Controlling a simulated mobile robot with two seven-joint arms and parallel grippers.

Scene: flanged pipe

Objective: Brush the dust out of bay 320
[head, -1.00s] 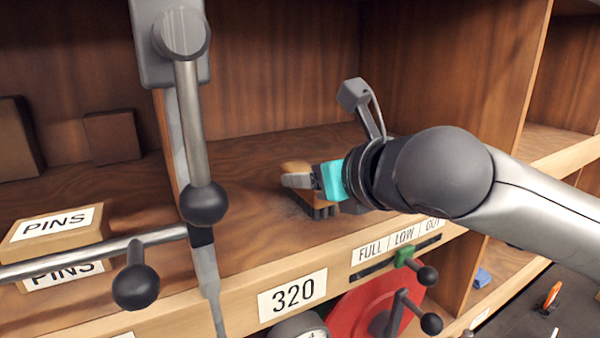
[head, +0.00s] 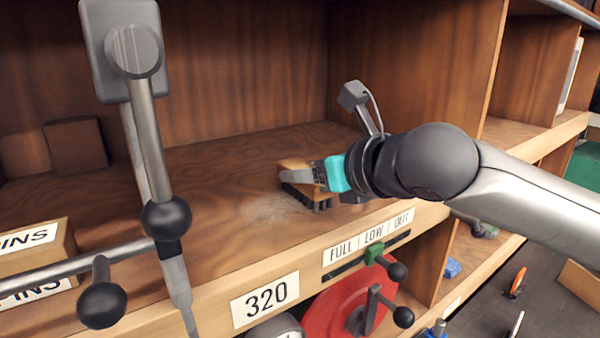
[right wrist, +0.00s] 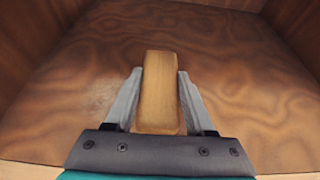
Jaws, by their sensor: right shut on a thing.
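Bay 320 (head: 220,170) is an open wooden shelf bay with a 320 label (head: 265,299) on its front edge. A faint grey dust patch (head: 262,212) lies on its floor, left of the brush. The brush (head: 296,166) has a wooden block and dark bristles. My right gripper (head: 300,179) is shut on it, and the bristles are at or just above the bay floor. In the right wrist view the brush's wooden back (right wrist: 158,92) sits between both fingers (right wrist: 158,100), and pale dust shows to its left. My left gripper is not in view.
A metal lever with black knobs (head: 167,216) stands before the bay's left side. A PINS box (head: 38,255) is at the left. Below the shelf edge are a FULL/LOW/OUT slider (head: 374,255) and a red wheel (head: 335,300).

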